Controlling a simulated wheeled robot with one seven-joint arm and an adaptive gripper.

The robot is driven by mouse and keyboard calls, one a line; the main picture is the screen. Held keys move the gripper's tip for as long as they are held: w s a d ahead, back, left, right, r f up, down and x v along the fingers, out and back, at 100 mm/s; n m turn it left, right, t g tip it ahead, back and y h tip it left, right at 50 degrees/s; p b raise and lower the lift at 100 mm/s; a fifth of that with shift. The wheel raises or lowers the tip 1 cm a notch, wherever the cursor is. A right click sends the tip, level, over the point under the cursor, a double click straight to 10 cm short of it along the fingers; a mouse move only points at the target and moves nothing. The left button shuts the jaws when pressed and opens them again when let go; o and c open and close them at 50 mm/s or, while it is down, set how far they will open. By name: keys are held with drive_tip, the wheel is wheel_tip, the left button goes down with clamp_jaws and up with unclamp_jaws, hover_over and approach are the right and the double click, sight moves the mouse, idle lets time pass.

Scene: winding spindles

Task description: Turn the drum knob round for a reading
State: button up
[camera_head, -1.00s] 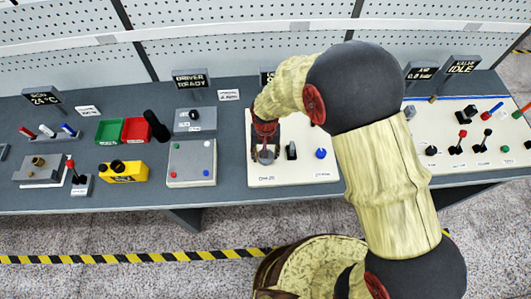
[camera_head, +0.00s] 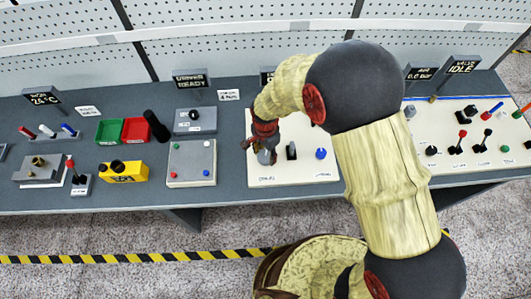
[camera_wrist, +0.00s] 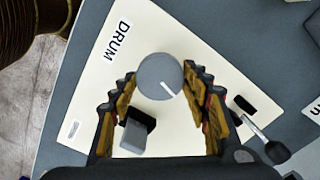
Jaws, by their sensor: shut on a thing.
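The drum knob (camera_wrist: 160,76) is a round grey knob with a white pointer line, on a pale panel (camera_wrist: 88,95) lettered DRUM. In the wrist view the line points down and right from the knob's middle. My gripper (camera_wrist: 160,88) has one finger at each side of the knob and is shut on it. In the head view my gripper (camera_head: 265,146) is at the left part of the pale panel, with the grey knob (camera_head: 266,158) partly hidden below it.
A black switch (camera_head: 291,151) and a blue knob (camera_head: 320,154) stand just right on the same panel. A grey box with coloured buttons (camera_head: 192,163) is to the left. A DRIVER READY display (camera_head: 190,82) stands behind. My arm hides part of the bench.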

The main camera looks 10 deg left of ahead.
sight(265, 155)
drive_tip(key=shift+m, duration=0.6)
drive_tip(key=o, duration=1.1)
drive_tip(key=shift+o, duration=0.2)
wheel_tip(265, 155, up, 12)
idle(0.5)
